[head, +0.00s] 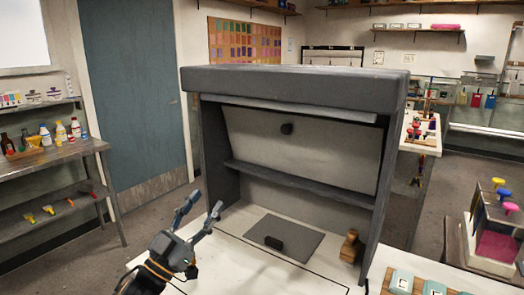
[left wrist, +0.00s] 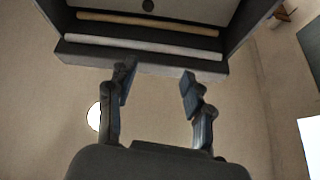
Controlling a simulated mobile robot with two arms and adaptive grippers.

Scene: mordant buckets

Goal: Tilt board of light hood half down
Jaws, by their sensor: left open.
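The light hood (head: 300,79) is a dark grey box with an open front, standing on a pale table. Inside it a pale board (head: 335,140) with a dark round knob (head: 286,128) spans the upper part, above a dark crossbar (head: 300,183). My left gripper (head: 198,212) is open and empty, in front of the hood's lower left side and apart from board and knob. In the left wrist view the open fingers (left wrist: 157,80) point toward the hood (left wrist: 145,61), with the knob (left wrist: 148,5) at the top edge. My right gripper is not in view.
A grey mat (head: 300,236) with a small black block (head: 273,242) lies in the hood, beside a wooden object (head: 349,246). A tray (head: 385,285) with pale tiles is at the lower right. A metal shelf (head: 50,160) stands left. The table's front is mostly clear.

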